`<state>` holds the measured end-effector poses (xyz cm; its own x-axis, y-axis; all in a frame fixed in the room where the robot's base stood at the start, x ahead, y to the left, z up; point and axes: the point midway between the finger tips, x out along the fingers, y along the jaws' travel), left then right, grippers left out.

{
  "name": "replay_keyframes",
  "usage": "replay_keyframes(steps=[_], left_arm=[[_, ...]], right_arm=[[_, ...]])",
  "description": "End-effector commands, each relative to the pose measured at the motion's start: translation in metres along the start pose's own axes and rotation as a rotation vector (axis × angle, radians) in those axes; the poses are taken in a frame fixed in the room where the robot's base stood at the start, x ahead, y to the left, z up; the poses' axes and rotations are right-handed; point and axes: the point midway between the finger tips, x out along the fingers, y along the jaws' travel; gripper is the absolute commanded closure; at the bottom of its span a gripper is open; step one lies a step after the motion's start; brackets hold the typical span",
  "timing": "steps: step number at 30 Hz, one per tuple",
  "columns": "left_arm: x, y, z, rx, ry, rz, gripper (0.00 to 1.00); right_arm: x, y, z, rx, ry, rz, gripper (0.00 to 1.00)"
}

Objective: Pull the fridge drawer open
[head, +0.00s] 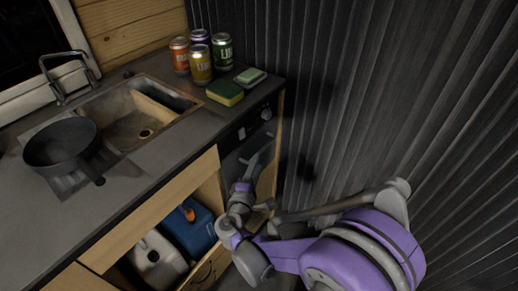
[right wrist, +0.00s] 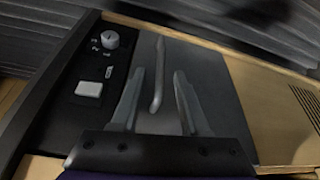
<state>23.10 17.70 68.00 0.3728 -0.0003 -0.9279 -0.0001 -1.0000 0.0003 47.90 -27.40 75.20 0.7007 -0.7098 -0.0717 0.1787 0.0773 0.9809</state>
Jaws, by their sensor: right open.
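The fridge drawer is shut under the right end of the counter. Its dark grey front (head: 231,163) is partly hidden behind my right gripper in the head view. The front (right wrist: 218,85) fills the middle of the right wrist view, with a slim grey bar handle (right wrist: 158,75) on it. My right gripper (head: 254,163) is open in front of the drawer. In the right wrist view its two fingers (right wrist: 160,82) show on either side of the handle; I cannot tell whether they touch it. My left gripper is not in view.
A control strip with a knob (right wrist: 110,39) and white switch (right wrist: 89,89) borders the drawer. The counter (head: 150,182) holds a pan (head: 60,142), sink, several cans and sponges. Jugs (head: 159,262) stand in an open cubby left of the fridge. A corrugated wall (head: 350,100) is close on the right.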

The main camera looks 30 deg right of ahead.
Motion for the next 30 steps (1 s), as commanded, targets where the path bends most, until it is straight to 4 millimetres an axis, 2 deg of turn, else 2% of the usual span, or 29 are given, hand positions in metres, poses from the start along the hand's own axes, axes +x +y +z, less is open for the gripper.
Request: replay_keyframes(steps=[6,12,18,25,30], left_arm=[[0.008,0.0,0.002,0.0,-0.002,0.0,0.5],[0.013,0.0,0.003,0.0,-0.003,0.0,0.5],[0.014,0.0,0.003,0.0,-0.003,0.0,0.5],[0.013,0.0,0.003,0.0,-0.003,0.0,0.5],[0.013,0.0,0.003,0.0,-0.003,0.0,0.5]], right_arm=[[0.045,-0.002,0.0,0.0,-0.003,-0.001,0.55],[0.072,-0.001,0.0,0.0,-0.002,-0.002,0.55],[0.082,-0.001,0.0,0.001,-0.001,-0.002,0.55],[0.082,-0.001,0.0,0.001,0.0,-0.002,0.55],[0.082,-0.001,0.0,0.001,0.0,-0.002,0.86]])
